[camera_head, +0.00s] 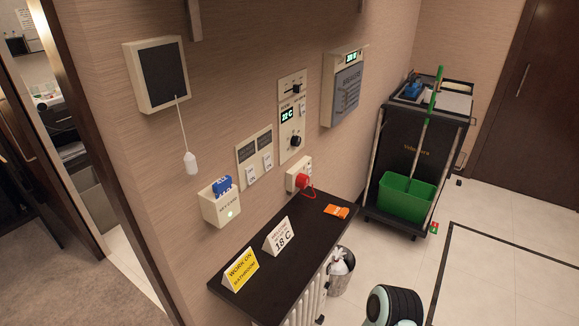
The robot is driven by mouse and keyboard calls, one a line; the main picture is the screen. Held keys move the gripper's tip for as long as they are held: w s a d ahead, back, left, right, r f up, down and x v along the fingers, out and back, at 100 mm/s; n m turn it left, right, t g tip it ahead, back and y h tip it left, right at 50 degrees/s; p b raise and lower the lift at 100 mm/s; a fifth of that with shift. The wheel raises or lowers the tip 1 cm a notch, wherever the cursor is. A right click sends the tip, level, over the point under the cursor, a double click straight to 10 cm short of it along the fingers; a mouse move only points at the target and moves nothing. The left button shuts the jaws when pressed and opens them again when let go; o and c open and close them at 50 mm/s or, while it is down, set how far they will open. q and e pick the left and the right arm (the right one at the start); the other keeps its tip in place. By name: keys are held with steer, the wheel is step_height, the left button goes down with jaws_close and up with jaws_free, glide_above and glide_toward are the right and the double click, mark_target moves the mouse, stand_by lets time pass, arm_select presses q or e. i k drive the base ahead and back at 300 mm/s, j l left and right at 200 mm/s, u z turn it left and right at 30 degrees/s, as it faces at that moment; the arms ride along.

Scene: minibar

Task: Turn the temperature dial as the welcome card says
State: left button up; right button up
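The white tent card (278,237) stands upright on the dark shelf and its large print reads 18 C; the smaller line above looks like a welcome heading. The control panel (286,151) on the wall has a small green display (287,114) that seems to read 22 C. The black round dial (296,141) sits below that display on the same panel. Neither gripper shows in the head view, and nothing touches the dial or the card.
The dark shelf (316,238) juts out below the panel. A red plug (303,181), key-card holder (221,206) and switches (253,158) are nearby. A cleaning cart (407,152) stands right; open floor lies before it.

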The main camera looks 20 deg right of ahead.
mark_target(296, 140)
steer(key=l, duration=0.65)
steer(key=i+l+u, duration=0.1)
steer(key=l, duration=0.5)
